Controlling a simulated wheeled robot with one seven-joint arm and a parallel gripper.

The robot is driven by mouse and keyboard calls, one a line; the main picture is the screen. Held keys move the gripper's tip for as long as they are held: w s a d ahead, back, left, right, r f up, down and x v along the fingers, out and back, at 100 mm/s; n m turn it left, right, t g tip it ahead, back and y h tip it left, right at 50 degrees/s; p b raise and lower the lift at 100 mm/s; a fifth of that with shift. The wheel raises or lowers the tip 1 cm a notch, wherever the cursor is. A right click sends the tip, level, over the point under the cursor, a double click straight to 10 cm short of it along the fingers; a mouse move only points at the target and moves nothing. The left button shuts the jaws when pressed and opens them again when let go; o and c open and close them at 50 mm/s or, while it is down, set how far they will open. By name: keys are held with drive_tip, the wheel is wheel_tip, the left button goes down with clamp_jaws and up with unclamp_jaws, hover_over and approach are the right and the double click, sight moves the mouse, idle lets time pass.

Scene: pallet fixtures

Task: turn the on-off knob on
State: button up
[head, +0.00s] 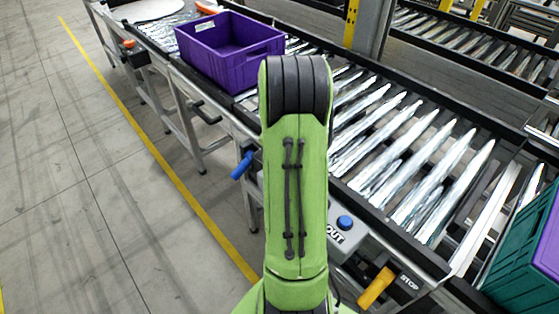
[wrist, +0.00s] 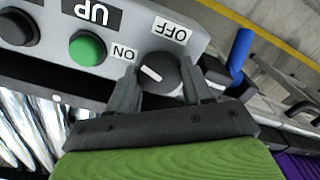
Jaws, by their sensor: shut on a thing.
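The on-off knob (wrist: 158,74) is a round black knob with a white pointer line, on a grey control panel (wrist: 185,22) in the wrist view. The OFF label (wrist: 169,32) is on one side of it and the ON label (wrist: 125,53) on another. The white line points toward the ON label's side. My gripper (wrist: 165,88) has one finger on each side of the knob and is shut on it. In the head view my green arm hides the knob and my gripper.
A blue handle (wrist: 240,52) stands to the right. In the head view, a purple crate (head: 233,72) rests on the roller conveyor (head: 400,150), and a yellow handle (head: 376,287) is near STOP.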

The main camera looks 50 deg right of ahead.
drive_tip(key=shift+n, duration=1.9)
drive_tip(key=o, duration=1)
drive_tip(key=shift+o, duration=0.2)
wheel_tip(320, 180, up, 16)
drive_tip(key=p, duration=0.4)
drive_tip(key=shift+f, duration=0.15)
